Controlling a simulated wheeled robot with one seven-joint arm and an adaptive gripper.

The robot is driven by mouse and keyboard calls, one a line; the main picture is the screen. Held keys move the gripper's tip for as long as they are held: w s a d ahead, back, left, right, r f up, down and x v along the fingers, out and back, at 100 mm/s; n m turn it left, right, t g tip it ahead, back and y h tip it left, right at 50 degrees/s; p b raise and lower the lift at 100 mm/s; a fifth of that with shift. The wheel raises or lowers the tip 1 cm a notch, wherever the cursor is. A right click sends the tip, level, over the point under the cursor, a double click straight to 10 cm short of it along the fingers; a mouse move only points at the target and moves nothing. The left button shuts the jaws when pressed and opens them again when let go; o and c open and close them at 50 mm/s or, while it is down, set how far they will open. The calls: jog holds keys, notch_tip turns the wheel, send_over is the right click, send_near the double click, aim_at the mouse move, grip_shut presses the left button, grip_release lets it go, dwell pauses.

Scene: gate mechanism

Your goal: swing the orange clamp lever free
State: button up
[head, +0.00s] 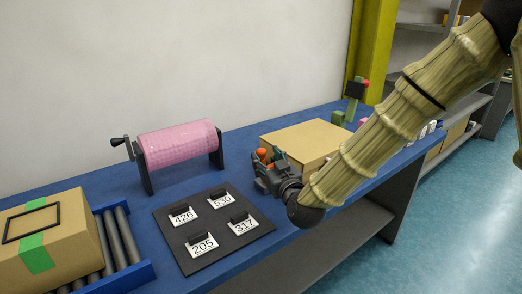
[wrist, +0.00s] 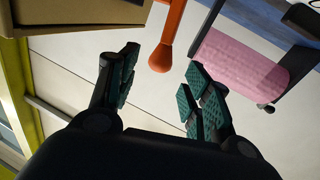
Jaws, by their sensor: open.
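The orange clamp lever shows in the wrist view (wrist: 171,35) as a bar with a rounded knob at its lower end. In the head view only a small orange part of it (head: 261,154) shows beside my gripper. My gripper (head: 267,165) is at the near left corner of the cardboard box. In the wrist view my gripper (wrist: 160,85) is open, with green-padded fingers spread to the left and right. The lever's knob lies across the gap between the fingertips, and I see no contact. The lever's base is out of the wrist view and hidden in the head view.
A flat cardboard box (head: 305,141) lies right behind my gripper on the blue bench. A pink roll on a cranked stand (head: 180,145) stands to the left. A dark board with number tags (head: 213,226) lies in front. A taped carton (head: 45,240) sits on rollers at far left.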

aim_at(263, 154)
jog(key=shift+x, duration=2.65)
grip_shut()
